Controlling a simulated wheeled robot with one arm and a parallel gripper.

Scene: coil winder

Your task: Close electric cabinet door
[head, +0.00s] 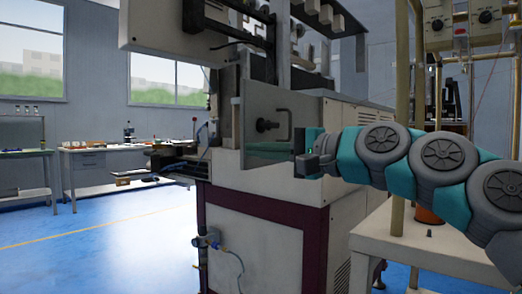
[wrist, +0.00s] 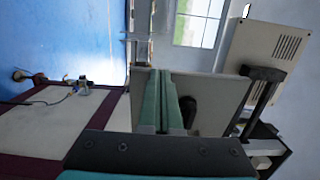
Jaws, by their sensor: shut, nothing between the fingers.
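The cabinet door (head: 258,100) is a flat grey panel with a black handle on the winder machine. It appears to stand open, swung out from the machine body. In the wrist view the door (wrist: 222,100) lies just beyond my fingers, with its dark handle (wrist: 188,110) partly hidden by them. My gripper (wrist: 165,75) has its two teal fingers pressed together with nothing between them. In the head view my gripper (head: 268,152) reaches in from the right, low beside the door and below the handle. I cannot tell whether the fingers touch the door.
The cream and maroon machine base (head: 265,215) stands below the door. A cream table (head: 400,240) is at the right, under my arm. Workbenches (head: 95,165) stand along the back left. The blue floor (head: 110,240) at the left is clear.

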